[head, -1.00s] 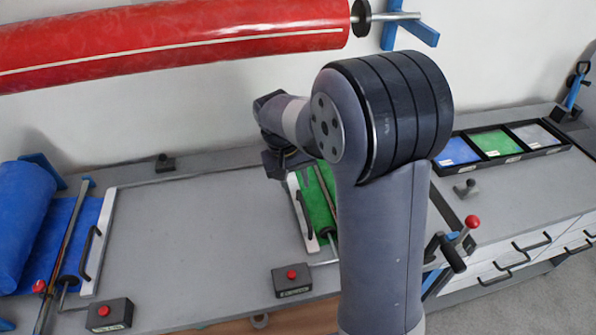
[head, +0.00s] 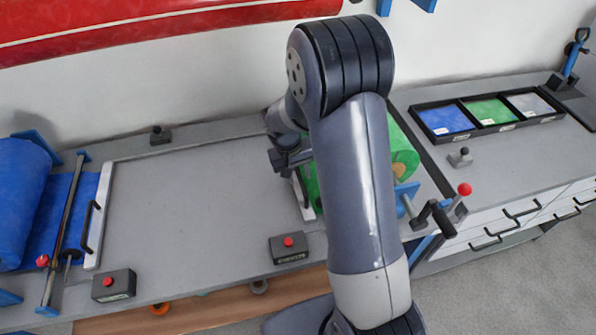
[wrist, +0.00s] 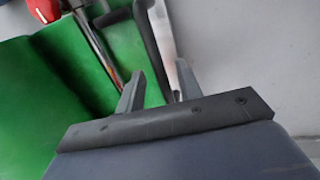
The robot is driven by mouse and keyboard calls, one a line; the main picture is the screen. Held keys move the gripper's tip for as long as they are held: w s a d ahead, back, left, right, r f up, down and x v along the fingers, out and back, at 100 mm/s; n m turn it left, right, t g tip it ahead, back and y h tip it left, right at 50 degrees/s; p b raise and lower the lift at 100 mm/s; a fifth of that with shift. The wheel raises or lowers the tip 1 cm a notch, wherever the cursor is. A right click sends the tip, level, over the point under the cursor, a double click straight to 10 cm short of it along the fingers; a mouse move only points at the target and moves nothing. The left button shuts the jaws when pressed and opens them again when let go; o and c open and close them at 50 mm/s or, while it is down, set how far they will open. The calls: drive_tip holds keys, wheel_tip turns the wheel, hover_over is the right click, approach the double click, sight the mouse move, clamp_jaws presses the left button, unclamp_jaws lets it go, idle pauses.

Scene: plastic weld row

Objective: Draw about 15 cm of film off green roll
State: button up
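The green roll (head: 402,150) shows at the right of the bench, partly hidden by my arm. Its green film fills the left of the wrist view (wrist: 40,100). A white bar (head: 303,195) edges the film on its left, mostly hidden behind my arm. In the wrist view, a dark handle (wrist: 148,35) runs along the white bar (wrist: 163,40). My gripper (wrist: 160,85) is over this handle, its two fingers apart. The handle's lower part shows between the fingers. I cannot tell whether they touch it. A metal rod with a red knob (wrist: 38,10) lies across the film.
A blue roll (head: 22,195) with its own bar and handle is at the left. Two black boxes with red buttons (head: 288,245) (head: 115,285) sit at the front edge. The grey bench top (head: 190,200) between is clear. A tray of colour samples (head: 490,115) is at the right.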

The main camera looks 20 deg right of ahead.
clamp_jaws()
idle(0.3)
idle(0.3)
